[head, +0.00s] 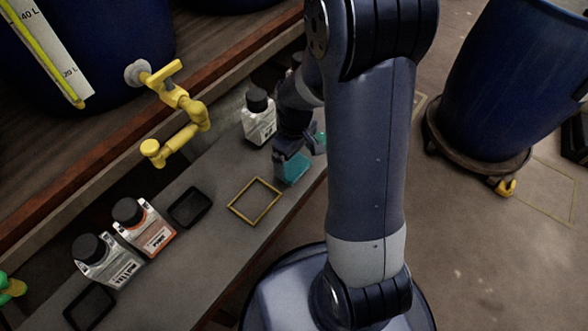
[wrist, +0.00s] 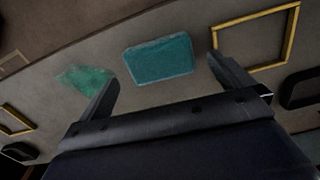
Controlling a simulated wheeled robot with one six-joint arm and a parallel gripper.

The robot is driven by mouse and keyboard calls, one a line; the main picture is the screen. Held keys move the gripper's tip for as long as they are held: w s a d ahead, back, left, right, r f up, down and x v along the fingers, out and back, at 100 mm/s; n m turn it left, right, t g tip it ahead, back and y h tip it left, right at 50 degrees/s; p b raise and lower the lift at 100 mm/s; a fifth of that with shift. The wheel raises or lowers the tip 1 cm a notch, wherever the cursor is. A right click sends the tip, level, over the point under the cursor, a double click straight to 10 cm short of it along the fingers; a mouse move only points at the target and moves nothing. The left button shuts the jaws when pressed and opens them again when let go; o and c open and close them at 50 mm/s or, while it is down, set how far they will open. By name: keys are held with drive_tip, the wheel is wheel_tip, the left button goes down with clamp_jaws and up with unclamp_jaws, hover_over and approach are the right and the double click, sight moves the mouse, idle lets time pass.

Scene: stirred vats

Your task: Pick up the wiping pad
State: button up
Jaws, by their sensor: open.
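The wiping pad is a teal rectangular block (head: 294,169) lying flat on the grey bench, beyond the yellow frame in the head view. In the wrist view the pad (wrist: 158,60) lies ahead, between the lines of the two fingers. My gripper (head: 298,152) is open and empty, close to the pad, with its fingers spread wider than the pad. In the wrist view my gripper (wrist: 163,69) has one finger on each side of the pad. I cannot tell how high the fingertips are above the bench.
A green translucent patch (wrist: 85,78) lies beside the left finger. An empty yellow frame (head: 256,200), a black tray (head: 190,207) and labelled bottles (head: 146,225) stand along the bench. Another bottle (head: 259,117) stands behind my gripper. A yellow tap (head: 180,105) juts out above the bench.

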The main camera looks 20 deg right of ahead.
sight(296, 167)
wheel_tip(296, 167, down, 5)
drive_tip(key=shift+d+b, duration=0.1)
drive_tip(key=shift+b, duration=1)
drive_tip(key=shift+r, duration=0.1)
drive_tip(key=c, duration=0.8)
